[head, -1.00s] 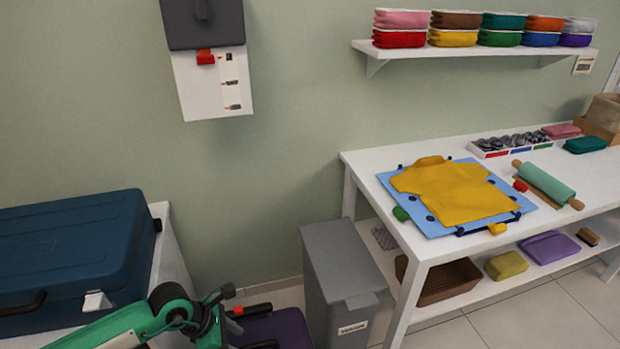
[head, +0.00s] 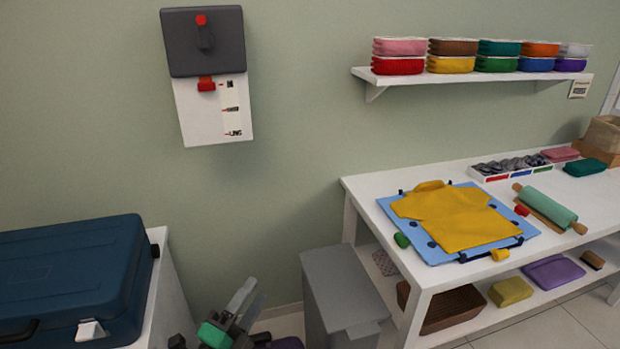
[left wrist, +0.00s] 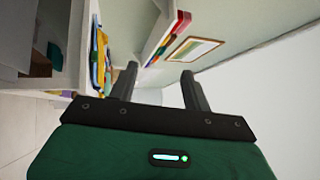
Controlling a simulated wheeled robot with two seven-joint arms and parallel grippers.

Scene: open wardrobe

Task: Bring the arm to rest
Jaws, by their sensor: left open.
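My left gripper (head: 252,292) shows at the bottom of the head view, left of the grey bin. Its dark fingers point up and its green body is below. In the left wrist view its two fingers (left wrist: 159,76) stand apart with nothing between them. It is clear of the table and the blue case. Most of the left arm is below the picture's edge. My right gripper is in neither view.
A blue case (head: 70,275) sits on a white surface at left. A grey lidded bin (head: 343,290) stands beside the white table (head: 375,180), which holds a yellow shirt (head: 455,215) on a blue board. A wall unit (head: 210,100) hangs above; a shelf (head: 480,78) holds several coloured cases.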

